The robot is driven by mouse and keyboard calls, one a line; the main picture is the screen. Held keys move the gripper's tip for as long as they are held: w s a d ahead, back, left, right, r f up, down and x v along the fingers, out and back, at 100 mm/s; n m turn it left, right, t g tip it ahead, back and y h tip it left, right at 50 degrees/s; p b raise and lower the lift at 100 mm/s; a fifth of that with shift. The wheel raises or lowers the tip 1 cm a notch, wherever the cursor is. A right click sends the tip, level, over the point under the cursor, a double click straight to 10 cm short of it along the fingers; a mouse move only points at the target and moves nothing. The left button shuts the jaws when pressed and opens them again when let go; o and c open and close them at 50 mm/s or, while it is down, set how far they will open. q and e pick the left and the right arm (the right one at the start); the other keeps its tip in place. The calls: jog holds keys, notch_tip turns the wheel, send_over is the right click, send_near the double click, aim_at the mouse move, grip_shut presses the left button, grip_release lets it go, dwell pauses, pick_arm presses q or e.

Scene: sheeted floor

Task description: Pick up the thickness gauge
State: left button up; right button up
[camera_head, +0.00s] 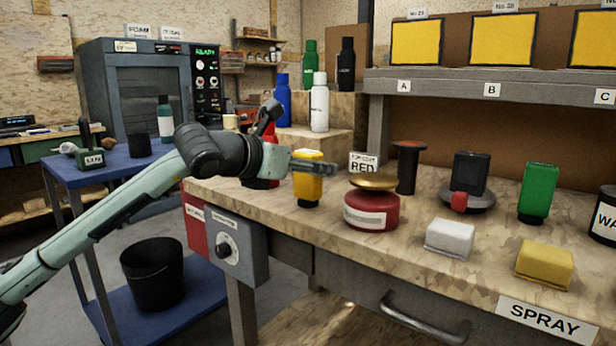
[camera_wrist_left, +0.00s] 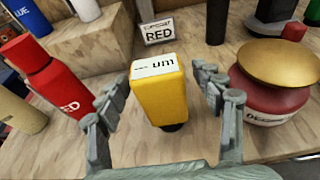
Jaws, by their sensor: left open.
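The yellow block-shaped device with "um" on its white top label, which looks like the thickness gauge (camera_head: 309,188), stands upright on a dark foot near the workbench's left end. In the left wrist view the gauge (camera_wrist_left: 162,98) sits between the spread fingers of my left gripper (camera_wrist_left: 158,82), with a gap on each side. In the head view my left gripper (camera_head: 318,167) reaches across the gauge's upper part and hides some of it. The left gripper is open and holds nothing. My right gripper is not in view.
A dark red tin with a gold lid (camera_head: 372,211) stands close right of the gauge. A red bottle (camera_wrist_left: 50,80) stands close left. A "RED" sign (camera_head: 363,164) is behind. White (camera_head: 450,238) and yellow (camera_head: 544,264) blocks lie along the bench front.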

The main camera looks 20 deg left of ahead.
pick_arm(q)
jog(key=c, duration=1.2)
jog(key=shift+c, duration=0.9)
jog(key=shift+r, duration=0.1)
